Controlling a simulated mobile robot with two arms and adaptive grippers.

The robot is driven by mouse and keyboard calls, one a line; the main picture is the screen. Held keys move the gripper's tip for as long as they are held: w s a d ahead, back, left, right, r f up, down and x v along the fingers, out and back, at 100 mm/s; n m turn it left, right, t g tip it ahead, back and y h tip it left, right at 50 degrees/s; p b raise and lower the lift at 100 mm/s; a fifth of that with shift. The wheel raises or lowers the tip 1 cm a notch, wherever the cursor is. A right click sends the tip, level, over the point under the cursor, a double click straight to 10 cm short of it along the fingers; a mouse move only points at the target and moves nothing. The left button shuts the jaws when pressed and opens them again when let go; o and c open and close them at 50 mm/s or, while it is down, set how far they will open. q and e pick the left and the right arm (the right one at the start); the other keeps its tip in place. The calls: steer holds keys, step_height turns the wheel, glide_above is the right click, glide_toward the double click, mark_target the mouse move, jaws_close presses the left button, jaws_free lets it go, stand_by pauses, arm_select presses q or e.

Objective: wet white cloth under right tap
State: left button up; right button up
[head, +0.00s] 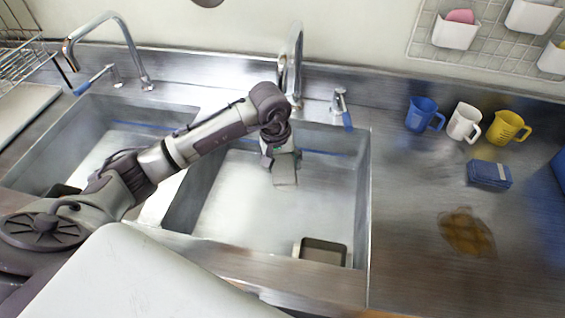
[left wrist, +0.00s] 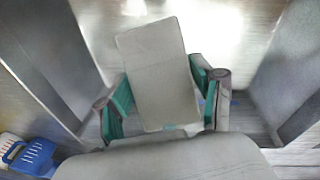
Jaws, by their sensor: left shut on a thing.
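My left gripper (head: 272,150) is over the right basin, below the right tap (head: 296,55). It is shut on the white cloth (head: 285,172), which looks pale grey, flat and rectangular. In the left wrist view the cloth (left wrist: 155,62) sits between the teal finger pads of the left gripper (left wrist: 163,92). The lower end of the tap spout is partly hidden behind my arm, and I cannot tell if water runs. The right tap's blue-tipped handle (head: 342,108) stands to its right. My right gripper is not in view.
The right basin (head: 225,205) holds a small grey box-like item (head: 322,251) near its front. The left tap (head: 110,45) is at the left basin. Blue (head: 421,112), white (head: 463,121) and yellow (head: 507,127) mugs, a blue sponge-like block (head: 489,174) and a brown stain (head: 466,232) are on the right counter.

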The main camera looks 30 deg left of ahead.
arm_select(q)
steer(key=shift+s+d, duration=0.25)
steer(key=shift+s, duration=0.95)
steer(key=s, duration=0.2)
steer(key=s+d, duration=0.1)
steer(key=s, duration=0.2)
steer(key=shift+s+d, duration=0.2)
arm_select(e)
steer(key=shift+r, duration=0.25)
arm_select(q)
steer(key=s+d+r+p, duration=0.1)
steer(key=s+r+p, duration=0.1)
steer(key=s+r, duration=0.2)
steer(key=shift+s, duration=0.45)
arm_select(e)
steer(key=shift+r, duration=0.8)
arm_select(q)
steer(key=shift+d, duration=0.1)
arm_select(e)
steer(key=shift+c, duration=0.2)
